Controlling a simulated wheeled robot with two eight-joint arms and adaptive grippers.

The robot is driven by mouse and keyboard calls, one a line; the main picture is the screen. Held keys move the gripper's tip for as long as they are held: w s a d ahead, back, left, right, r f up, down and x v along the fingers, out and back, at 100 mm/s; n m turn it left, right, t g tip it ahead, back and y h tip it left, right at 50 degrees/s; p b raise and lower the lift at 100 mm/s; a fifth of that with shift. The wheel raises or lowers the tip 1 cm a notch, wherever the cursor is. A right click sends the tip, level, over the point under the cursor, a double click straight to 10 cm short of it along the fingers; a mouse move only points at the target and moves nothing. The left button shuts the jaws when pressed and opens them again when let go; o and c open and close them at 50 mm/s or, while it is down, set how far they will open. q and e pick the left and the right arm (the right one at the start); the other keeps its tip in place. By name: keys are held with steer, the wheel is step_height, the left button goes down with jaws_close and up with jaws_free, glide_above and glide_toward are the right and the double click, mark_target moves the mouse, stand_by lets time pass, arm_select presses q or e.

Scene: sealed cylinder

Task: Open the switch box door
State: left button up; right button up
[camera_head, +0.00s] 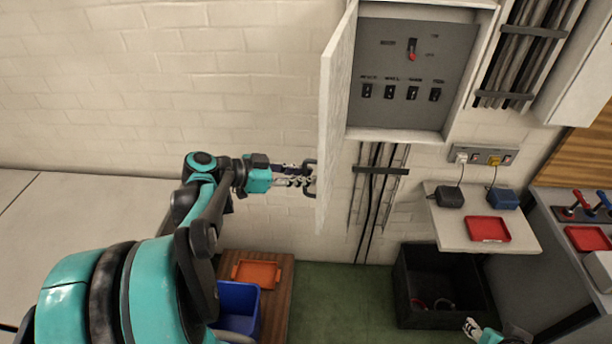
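The switch box (411,75) is on the brick wall at the upper middle, with a grey panel, a red switch and several black switches showing. Its pale door (337,100) stands open, swung out on the left side of the box. A dark handle (311,176) is on the door's left face near its lower end. My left gripper (305,178) is at this handle, its fingers reaching it from the left; whether they are shut on it is too small to tell. My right gripper (472,328) shows only partly at the bottom right edge, away from the box.
Below are a black bin (413,318), a blue bin (238,306) and an orange tray (257,273). Pipes run down the wall under the box. The wall left of the door is clear.

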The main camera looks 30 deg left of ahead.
arm_select(q)
steer(key=v, duration=1.1)
steer(key=shift+s, duration=0.35)
arm_select(e)
steer(key=shift+s, duration=0.1)
step_height(320, 180, down, 22)
steer(key=b, duration=2.2)
steer(key=shift+r, duration=0.1)
steer(key=shift+c, duration=0.7)
arm_select(q)
steer(key=s+d+f+n+g+y, duration=0.1)
steer(key=d+f+n+y, duration=0.1)
steer(key=d+f, duration=0.4)
steer(key=s+d+f+n+g+y, duration=0.1)
steer(key=d+f+n+y, duration=0.2)
steer(key=f, duration=1.4)
steer(key=s+d+f+n+g+y, duration=0.1)
steer(key=d+f+n+y, duration=0.1)
steer(key=d+f, duration=0.8)
steer(key=shift+f+n+g+y, duration=0.3)
steer(key=shift+f+y, duration=0.3)
steer(key=shift+f, duration=0.4)
